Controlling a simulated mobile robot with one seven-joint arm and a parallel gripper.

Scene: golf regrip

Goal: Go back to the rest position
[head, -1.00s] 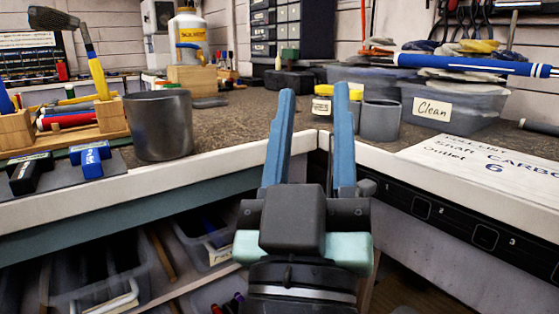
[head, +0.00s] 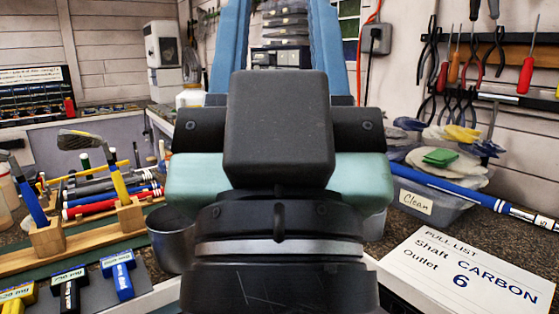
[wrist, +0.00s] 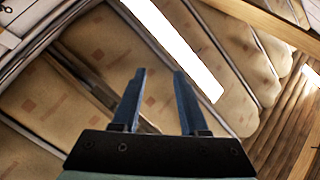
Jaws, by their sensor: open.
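My gripper (head: 278,30) stands raised in the middle of the head view, close to the camera. Its two blue fingers point up and are spread apart, with their tips cut off by the top edge. In the wrist view the gripper (wrist: 159,75) shows both fingers apart with nothing between them. Behind them is the ceiling, with tan insulation panels (wrist: 210,110), wooden beams and a bright light strip (wrist: 175,45). My gripper touches nothing that I can see.
On the left bench are a wooden rack (head: 47,240) with clubs, coloured tools (head: 118,275) and a grey cup (head: 170,240), partly hidden by my arm. On the right are a bin marked Clean (head: 430,203), a blue shaft (head: 470,192) and a pull list card (head: 465,275). Tools hang on the wall.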

